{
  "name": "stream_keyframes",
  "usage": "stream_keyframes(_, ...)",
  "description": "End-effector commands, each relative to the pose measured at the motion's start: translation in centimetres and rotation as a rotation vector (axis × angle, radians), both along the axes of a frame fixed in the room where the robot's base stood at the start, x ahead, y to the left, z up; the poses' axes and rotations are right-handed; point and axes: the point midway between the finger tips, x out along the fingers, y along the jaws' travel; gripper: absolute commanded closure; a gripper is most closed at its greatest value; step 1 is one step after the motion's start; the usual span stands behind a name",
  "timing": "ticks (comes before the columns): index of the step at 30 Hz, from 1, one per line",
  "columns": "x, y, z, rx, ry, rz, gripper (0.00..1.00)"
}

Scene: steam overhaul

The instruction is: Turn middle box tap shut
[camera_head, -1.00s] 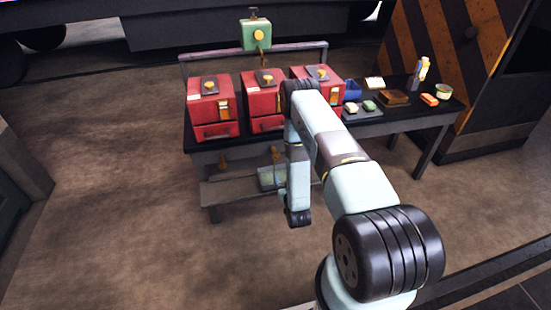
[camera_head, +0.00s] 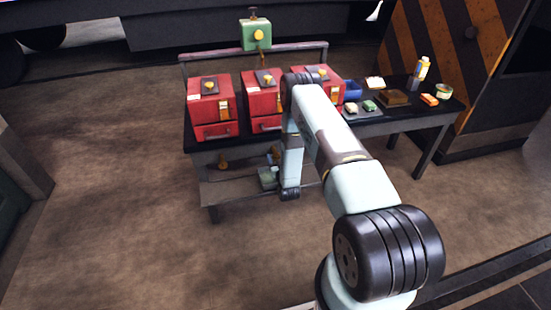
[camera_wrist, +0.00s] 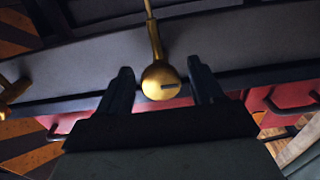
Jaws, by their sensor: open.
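The fingers are open, one on each side, with gaps visible to the tap. In the head view the middle red box (camera_head: 264,95) stands on the bench between two others. A brass tap (camera_head: 275,156) hangs under the bench below it, just left of my arm. My gripper's fingers cannot be made out in the head view.
A second brass tap (camera_head: 223,162) hangs under the left red box (camera_head: 211,105); the right red box (camera_head: 318,80) is partly behind my arm. A lower shelf (camera_head: 235,193) spans the bench legs. Small items lie on the right side table (camera_head: 400,118). Floor in front is clear.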

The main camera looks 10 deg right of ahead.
Motion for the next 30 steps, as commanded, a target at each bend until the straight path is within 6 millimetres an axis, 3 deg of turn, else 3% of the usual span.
stream_keyframes(12, 0.62, 0.0, 0.0, 0.0, 0.001, 0.0, 0.35)
stream_keyframes(27, 0.61, 0.01, 0.0, 0.0, 0.001, 0.0, 0.83)
stream_keyframes(30, 0.6, 0.32, 0.0, 0.002, 0.001, 0.001, 0.84)
